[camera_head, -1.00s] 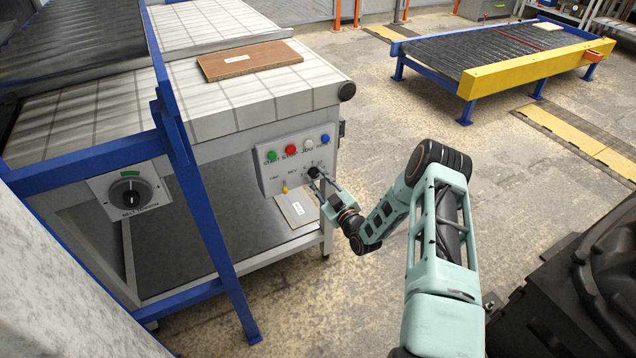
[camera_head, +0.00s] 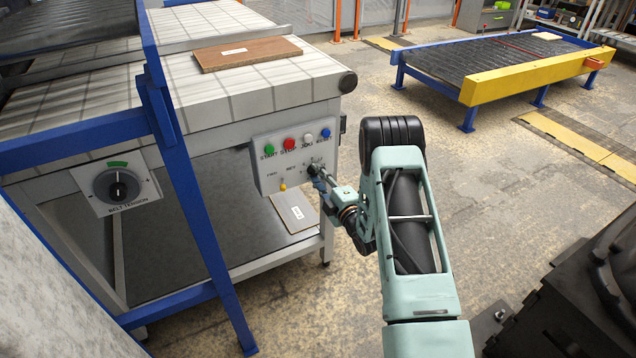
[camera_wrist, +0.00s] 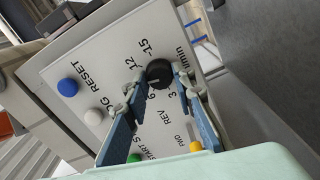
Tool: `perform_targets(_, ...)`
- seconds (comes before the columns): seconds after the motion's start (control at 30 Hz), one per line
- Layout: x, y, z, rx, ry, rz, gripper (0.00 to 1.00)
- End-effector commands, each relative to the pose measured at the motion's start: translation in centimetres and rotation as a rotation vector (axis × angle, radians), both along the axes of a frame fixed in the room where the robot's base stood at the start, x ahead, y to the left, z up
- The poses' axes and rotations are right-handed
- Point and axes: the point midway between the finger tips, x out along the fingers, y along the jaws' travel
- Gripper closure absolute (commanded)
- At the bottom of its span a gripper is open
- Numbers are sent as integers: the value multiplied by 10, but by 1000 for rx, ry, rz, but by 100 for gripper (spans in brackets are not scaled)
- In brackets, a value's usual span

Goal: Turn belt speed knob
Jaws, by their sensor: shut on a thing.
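The black belt speed knob (camera_wrist: 160,73) sits on the pale control panel, ringed by printed numbers, with "m/min" beside it. In the head view the knob (camera_head: 314,169) is at the panel's lower right, partly hidden by my gripper. My gripper (camera_wrist: 163,82) has its two fingers on either side of the knob and is shut on it. In the head view my gripper (camera_head: 322,175) reaches the panel from the right. I cannot clearly read which number the knob points to.
Green (camera_head: 269,150), red (camera_head: 289,144), white (camera_head: 307,137) and blue (camera_head: 326,132) buttons line the panel (camera_head: 262,178) above the knob. A yellow switch (camera_head: 283,187) is lower left. A brown board (camera_head: 248,54) lies on the conveyor. A blue post (camera_head: 190,190) stands left; a belt tension dial (camera_head: 118,189) is beyond it.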

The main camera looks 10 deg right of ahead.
Motion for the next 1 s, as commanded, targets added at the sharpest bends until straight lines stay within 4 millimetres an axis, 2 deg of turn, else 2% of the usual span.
perform_targets(0.4, 0, 0, -1, -178, -58, 0, 100)
perform_targets(0.97, 0, -1, 1, -201, -66, -1, 100)
perform_targets(1.0, 0, -1, 1, -201, -66, -1, 72)
